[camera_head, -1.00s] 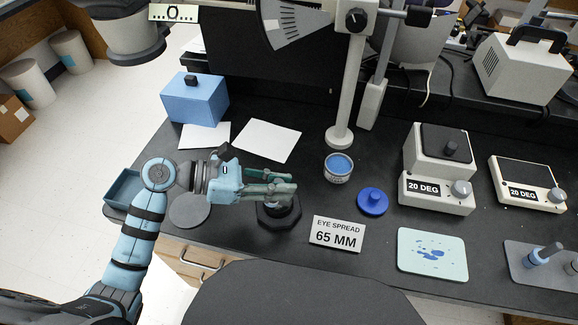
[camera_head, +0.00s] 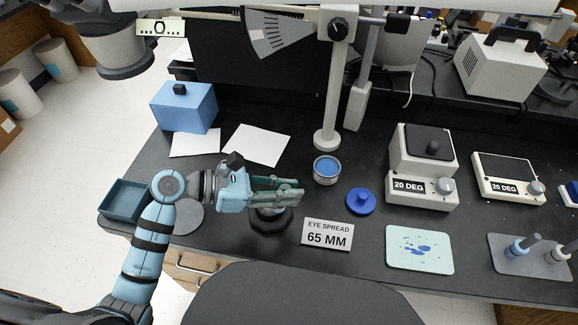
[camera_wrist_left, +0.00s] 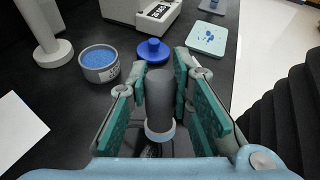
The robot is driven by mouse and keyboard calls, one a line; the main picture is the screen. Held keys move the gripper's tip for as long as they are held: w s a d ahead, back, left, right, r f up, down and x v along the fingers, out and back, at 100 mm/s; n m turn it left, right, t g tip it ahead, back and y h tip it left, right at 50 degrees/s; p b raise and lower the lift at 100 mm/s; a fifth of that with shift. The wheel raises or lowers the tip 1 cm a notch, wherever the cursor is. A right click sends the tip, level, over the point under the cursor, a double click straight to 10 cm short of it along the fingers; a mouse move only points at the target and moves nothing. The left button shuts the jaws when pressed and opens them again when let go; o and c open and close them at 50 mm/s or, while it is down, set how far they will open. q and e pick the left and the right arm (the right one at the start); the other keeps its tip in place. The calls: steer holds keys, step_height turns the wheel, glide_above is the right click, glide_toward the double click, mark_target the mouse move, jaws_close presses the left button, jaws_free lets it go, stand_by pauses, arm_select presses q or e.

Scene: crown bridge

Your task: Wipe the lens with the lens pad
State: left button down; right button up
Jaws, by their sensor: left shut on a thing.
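My left gripper (camera_head: 290,195) comes in from the left over a round black stand (camera_head: 270,224) near the front of the bench. It is shut on a grey cylinder (camera_wrist_left: 160,95) with a pale blue ring at its lower end, upright between the fingers in the left wrist view. This may be the lens pad's handle; I cannot tell for certain. A pale rim shows at the stand's top, partly hidden by the fingers. I cannot make out a lens or whether anything touches it. My right gripper is not in view.
An open tin of blue stuff (camera_head: 327,170) and a blue knobbed lid (camera_head: 361,201) stand right of the gripper. A sign (camera_head: 328,234), a pale blue-spotted mat (camera_head: 400,262) and a grey tray (camera_head: 500,266) with handled tools lie further right. A teal tray (camera_head: 122,204) is at left.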

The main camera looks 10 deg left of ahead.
arm_select(q)
steer(key=shift+r+p, duration=2.05)
steer(key=shift+r, duration=0.8)
